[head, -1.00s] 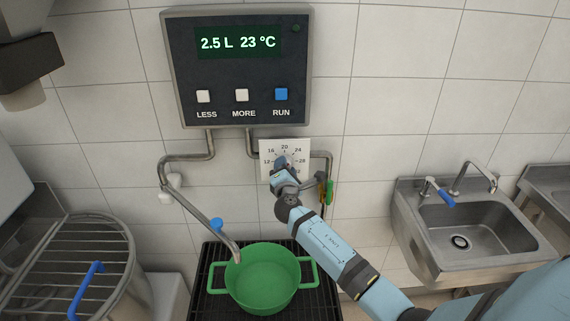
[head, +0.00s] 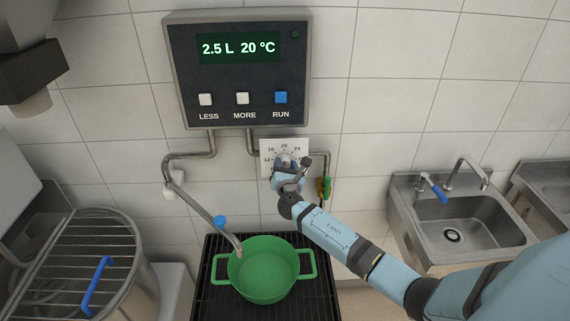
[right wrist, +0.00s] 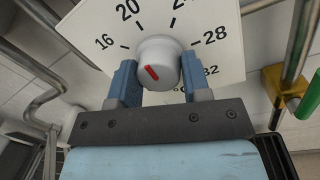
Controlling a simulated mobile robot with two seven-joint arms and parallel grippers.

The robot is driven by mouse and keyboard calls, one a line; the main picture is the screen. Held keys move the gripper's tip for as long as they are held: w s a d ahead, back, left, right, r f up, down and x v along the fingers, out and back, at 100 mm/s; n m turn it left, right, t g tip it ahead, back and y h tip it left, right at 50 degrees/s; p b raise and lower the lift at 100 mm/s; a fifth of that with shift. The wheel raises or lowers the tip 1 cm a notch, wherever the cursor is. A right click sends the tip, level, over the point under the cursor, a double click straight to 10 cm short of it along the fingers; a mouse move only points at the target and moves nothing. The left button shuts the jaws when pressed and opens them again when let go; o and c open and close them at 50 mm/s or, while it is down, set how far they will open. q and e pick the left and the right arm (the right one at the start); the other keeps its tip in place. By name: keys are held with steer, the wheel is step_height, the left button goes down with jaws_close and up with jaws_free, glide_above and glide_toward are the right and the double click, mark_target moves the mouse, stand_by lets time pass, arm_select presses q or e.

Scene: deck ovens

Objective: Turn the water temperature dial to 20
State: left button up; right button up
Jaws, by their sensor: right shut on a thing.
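The water temperature dial is a white knob (right wrist: 158,58) with a red mark on a white scale plate (head: 270,147). In the right wrist view the numbers 16, 20 and 28 are readable, and the red mark slants up and left, roughly toward 20. My right gripper (right wrist: 161,84) is shut on the knob, one blue finger on each side. In the head view the gripper (head: 286,165) covers most of the knob and the lower plate. The control panel display (head: 238,48) reads 2.5 L and 20 °C. My left gripper is not in view.
A bent water pipe (head: 205,212) ends over a green pot (head: 262,270) on a black grate. A green-handled valve (head: 326,188) sits close right of the dial. A sink (head: 455,215) is at right.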

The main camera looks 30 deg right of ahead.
steer(key=shift+r, duration=0.15)
steer(key=o, duration=0.8)
steer(key=shift+o, duration=0.6)
steer(key=shift+s+a+f, duration=0.2)
steer(key=shift+s+f, duration=0.05)
steer(key=shift+s, duration=0.15)
steer(key=b+v, duration=0.2)
steer(key=v, duration=1)
steer(key=shift+s+a, duration=0.15)
steer(key=shift+s, duration=0.2)
